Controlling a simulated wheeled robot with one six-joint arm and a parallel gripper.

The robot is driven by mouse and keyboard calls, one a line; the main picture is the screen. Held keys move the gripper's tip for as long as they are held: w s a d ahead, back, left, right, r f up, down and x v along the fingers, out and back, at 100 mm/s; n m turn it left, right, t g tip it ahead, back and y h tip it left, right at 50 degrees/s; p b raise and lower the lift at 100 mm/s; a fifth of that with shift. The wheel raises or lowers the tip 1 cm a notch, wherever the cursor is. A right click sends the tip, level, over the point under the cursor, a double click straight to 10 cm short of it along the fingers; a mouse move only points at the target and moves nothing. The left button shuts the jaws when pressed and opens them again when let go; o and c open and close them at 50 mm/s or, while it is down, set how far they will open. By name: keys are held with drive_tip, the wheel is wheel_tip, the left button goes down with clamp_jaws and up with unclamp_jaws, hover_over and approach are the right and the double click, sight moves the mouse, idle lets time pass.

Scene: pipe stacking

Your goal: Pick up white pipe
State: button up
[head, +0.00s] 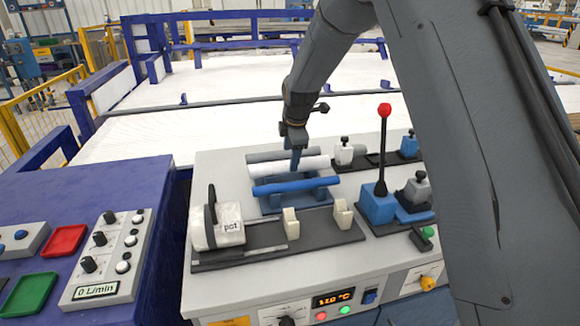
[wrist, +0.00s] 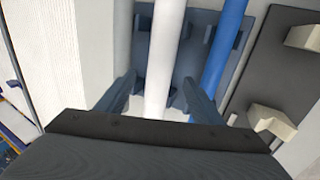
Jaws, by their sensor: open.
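The white pipe (head: 262,168) lies across a blue-grey rack (head: 270,205), between a grey pipe (head: 270,155) behind it and a blue pipe (head: 300,185) in front. My gripper (head: 296,160) points down at the pipes, near the white pipe's middle. In the wrist view the white pipe (wrist: 164,50) runs between the two spread fingers of my gripper (wrist: 160,82). The fingers stand apart from it on both sides, and the jaws are open. The lower ends of both pipes are hidden behind the gripper body.
A dark rail with a white block marked "pot" (head: 230,222) and cream brackets (head: 291,222) stands in front of the rack. A red-knobbed lever (head: 384,110) on a blue base rises to the right. A purple control table (head: 60,200) is at the left.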

drive_tip(key=shift+p+x, duration=0.95)
drive_tip(key=shift+x, duration=1.65)
drive_tip(key=shift+w+d, duration=0.1)
drive_tip(key=shift+d, duration=0.05)
drive_tip(key=c, duration=1.2)
drive_tip(key=shift+r, duration=0.2)
